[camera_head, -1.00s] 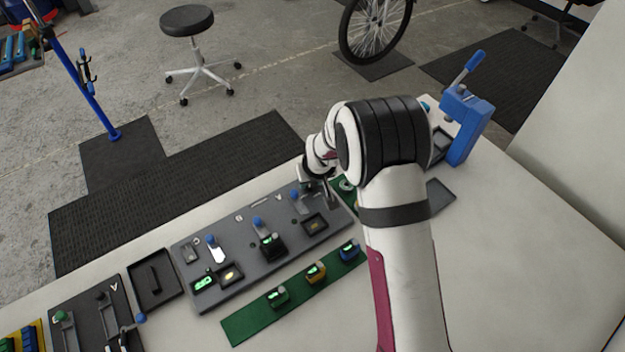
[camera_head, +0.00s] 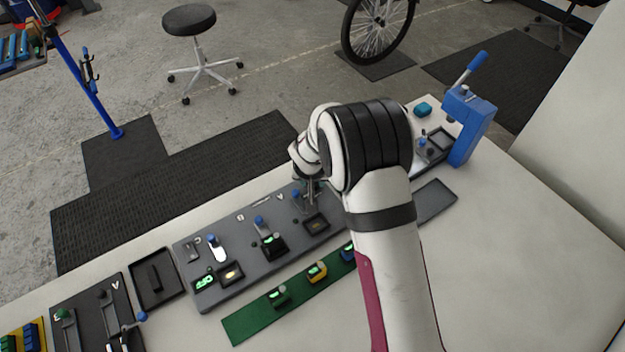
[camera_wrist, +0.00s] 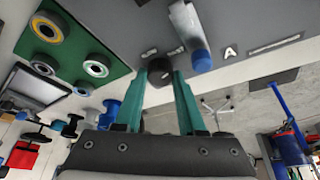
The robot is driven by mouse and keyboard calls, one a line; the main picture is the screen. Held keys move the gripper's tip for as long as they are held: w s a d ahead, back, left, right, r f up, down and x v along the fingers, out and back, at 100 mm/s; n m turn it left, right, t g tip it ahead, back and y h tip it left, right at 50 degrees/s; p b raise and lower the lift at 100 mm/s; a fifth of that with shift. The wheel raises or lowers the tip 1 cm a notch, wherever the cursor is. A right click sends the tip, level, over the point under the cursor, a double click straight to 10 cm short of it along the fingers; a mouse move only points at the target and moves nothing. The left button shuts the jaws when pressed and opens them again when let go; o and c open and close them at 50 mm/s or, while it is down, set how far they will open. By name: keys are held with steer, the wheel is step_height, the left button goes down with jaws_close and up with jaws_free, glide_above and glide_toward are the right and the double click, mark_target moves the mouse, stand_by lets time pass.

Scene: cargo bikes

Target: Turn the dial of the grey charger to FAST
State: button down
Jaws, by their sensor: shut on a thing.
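The grey charger (camera_head: 225,293) is a long grey panel on the bench, with blue-tipped levers and small lit displays; I take this panel to be the charger. My gripper (camera_head: 311,198) is at its far right end, mostly hidden behind my wrist in the head view. In the wrist view, my teal fingers (camera_wrist: 160,76) are on either side of a dark round dial (camera_wrist: 160,68) and shut on it. White marks lie beside the dial, too small to read. The dial's pointer is hidden, so its setting cannot be told. The charger's panel fills the top of the wrist view (camera_wrist: 130,22).
A blue-tipped lever (camera_wrist: 190,38) stands close beside my fingers. A green strip (camera_head: 240,328) with several small lit units lies in front of the panel. A blue press (camera_head: 470,125) stands at the right.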

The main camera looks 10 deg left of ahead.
steer(key=c, duration=0.5)
jaws_free()
steer(key=v, duration=1.5)
steer(key=shift+r, duration=0.4)
steer(key=s+d+r+m+g, duration=0.2)
steer(key=s+d+r+m, duration=0.15)
steer(key=s+d, duration=0.6)
steer(key=s+d+m+g, duration=0.1)
steer(key=s+d+m, duration=0.1)
steer(key=s, duration=0.7)
steer(key=s+d+r+m+g+y, duration=0.1)
steer(key=s+d, duration=0.3)
steer(key=s, duration=0.5)
steer(key=shift+s+d+r+m+g, duration=0.15)
steer(key=shift+d+m+g, duration=0.2)
steer(key=shift+d+g, duration=0.05)
